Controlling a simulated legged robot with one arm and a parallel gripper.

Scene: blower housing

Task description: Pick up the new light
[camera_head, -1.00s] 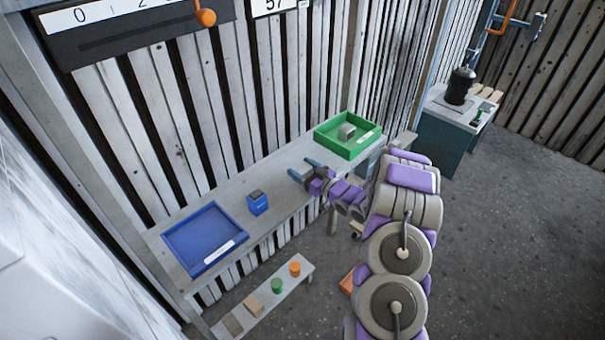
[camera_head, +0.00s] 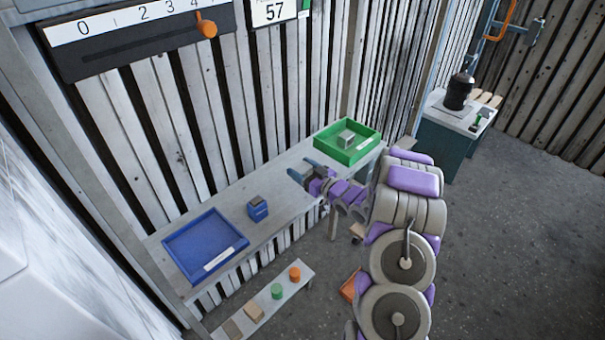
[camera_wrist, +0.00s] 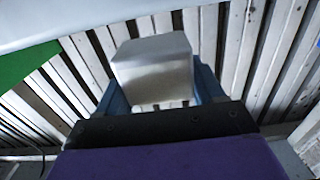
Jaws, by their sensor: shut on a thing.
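My gripper (camera_head: 308,172) has blue fingers and is over the wooden bench, left of the green tray. In the wrist view, my gripper (camera_wrist: 160,95) is shut on a pale grey block (camera_wrist: 153,68) between its fingers. No marking shows that this block is the new light. In the head view the held block cannot be made out against the bench. A grey block (camera_head: 346,138) sits in the green tray (camera_head: 362,151).
The bench (camera_head: 290,205) bears a small blue block (camera_head: 257,208) and an empty-looking blue tray (camera_head: 186,262). A low shelf (camera_head: 264,299) holds several small pieces. A slatted wall stands behind. A side cabinet (camera_head: 443,139) with a black canister (camera_head: 458,91) stands at right.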

